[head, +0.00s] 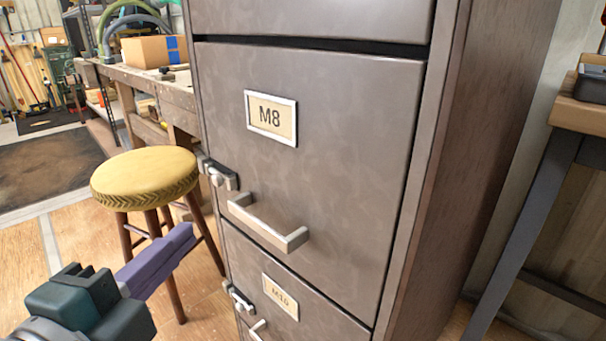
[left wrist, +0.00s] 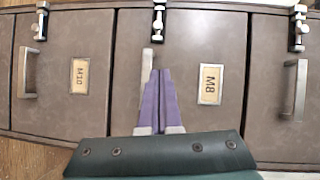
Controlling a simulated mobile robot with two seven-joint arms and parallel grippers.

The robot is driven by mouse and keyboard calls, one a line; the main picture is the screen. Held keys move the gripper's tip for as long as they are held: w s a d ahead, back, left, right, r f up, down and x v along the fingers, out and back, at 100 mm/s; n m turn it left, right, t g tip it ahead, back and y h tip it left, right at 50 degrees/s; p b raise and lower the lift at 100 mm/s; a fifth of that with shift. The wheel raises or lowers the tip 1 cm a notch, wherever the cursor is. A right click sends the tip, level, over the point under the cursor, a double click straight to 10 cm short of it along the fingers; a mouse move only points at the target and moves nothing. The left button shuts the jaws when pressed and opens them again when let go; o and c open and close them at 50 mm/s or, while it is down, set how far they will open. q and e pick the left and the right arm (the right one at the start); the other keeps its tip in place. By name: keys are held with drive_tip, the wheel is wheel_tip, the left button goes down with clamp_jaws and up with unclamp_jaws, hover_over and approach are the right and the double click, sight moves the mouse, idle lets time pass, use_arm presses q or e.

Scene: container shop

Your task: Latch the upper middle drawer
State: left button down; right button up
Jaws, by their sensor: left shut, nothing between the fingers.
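The brown drawer labelled M8 (head: 340,130) sits between the M10 drawer (head: 310,318) and another drawer (head: 320,15) above. Its front looks about flush with the cabinet. A metal latch (head: 219,175) is at its left edge, left of its bar handle (head: 268,222); I cannot tell whether it is fastened. The latch (left wrist: 158,20) also shows at the top of the left wrist view. My left gripper (head: 188,236) has its purple fingers shut and empty, left of the cabinet and below the latch. In the wrist view its tips lie near the M8 handle (left wrist: 147,72). My right gripper is out of view.
A yellow-topped stool (head: 145,177) stands behind my left gripper, left of the cabinet. A workbench (head: 150,85) with a cardboard box (head: 155,51) is behind. A table (head: 580,115) stands at right. Open floor lies at left.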

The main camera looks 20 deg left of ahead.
use_arm(q)
drive_tip(key=w, duration=0.1)
drive_tip(key=p, duration=0.1)
approach(229, 177)
drive_tip(key=w+d, duration=0.2)
drive_tip(key=d, duration=0.1)
drive_tip(key=w+a, duration=0.2)
drive_tip(key=a, duration=0.1)
drive_tip(key=shift+f+b, duration=0.1)
drive_tip(key=shift+b, duration=0.25)
drive_tip(key=shift+w+a, duration=0.3)
drive_tip(key=shift+f, duration=0.1)
